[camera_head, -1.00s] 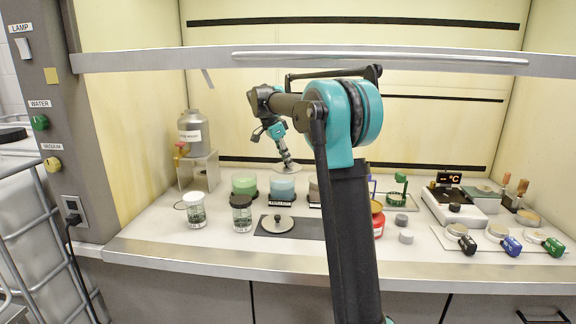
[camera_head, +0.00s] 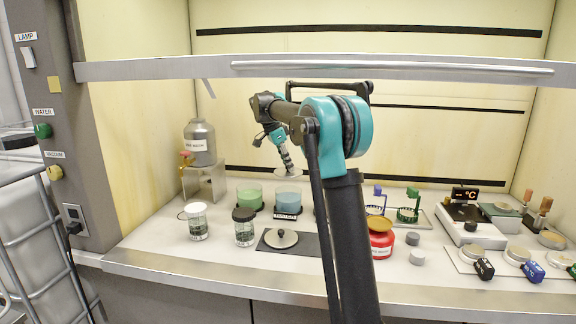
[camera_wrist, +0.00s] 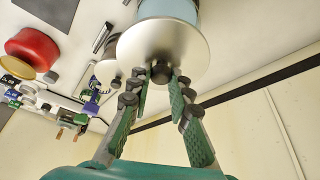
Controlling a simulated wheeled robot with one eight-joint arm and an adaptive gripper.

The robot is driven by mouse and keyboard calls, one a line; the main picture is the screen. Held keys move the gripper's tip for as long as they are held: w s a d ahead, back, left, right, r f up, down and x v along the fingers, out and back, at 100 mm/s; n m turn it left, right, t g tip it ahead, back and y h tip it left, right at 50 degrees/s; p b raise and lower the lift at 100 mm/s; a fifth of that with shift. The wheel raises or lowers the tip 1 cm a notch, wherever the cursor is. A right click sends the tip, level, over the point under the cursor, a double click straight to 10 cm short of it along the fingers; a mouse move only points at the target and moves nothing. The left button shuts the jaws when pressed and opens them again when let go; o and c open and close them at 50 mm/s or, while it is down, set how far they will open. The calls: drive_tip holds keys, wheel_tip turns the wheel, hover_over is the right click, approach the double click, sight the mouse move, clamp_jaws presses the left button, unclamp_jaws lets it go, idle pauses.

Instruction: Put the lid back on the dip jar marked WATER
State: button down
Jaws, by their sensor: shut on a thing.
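My gripper (camera_wrist: 165,78) is shut on the dark knob of a round grey metal lid (camera_wrist: 155,48). In the head view the gripper (camera_head: 290,166) holds this lid (camera_head: 312,171) in the air, above and behind the row of jars. A green jar (camera_head: 250,197) and a blue jar (camera_head: 288,199) stand there, with a third jar mostly hidden behind my arm. The blue jar shows past the lid in the wrist view (camera_wrist: 168,8). Another knobbed lid (camera_head: 281,238) lies on the dark mat.
Two small glass jars, one white-topped (camera_head: 197,222) and one black-topped (camera_head: 244,228), stand front left. A red container (camera_head: 381,240) stands right of my arm. A metal bottle (camera_head: 200,145) sits on a stand at left. The sash bar (camera_head: 430,68) crosses above.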

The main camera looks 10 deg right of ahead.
wheel_tip(320, 180, down, 6)
drive_tip(key=shift+f, duration=0.2)
idle(0.6)
drive_tip(key=shift+f, duration=0.15)
idle(1.9)
drive_tip(key=c, duration=1.3)
unclamp_jaws()
drive_tip(key=shift+o, duration=0.4)
drive_tip(key=o, duration=0.4)
drive_tip(key=shift+r, duration=3.5)
drive_tip(key=shift+c, duration=0.2)
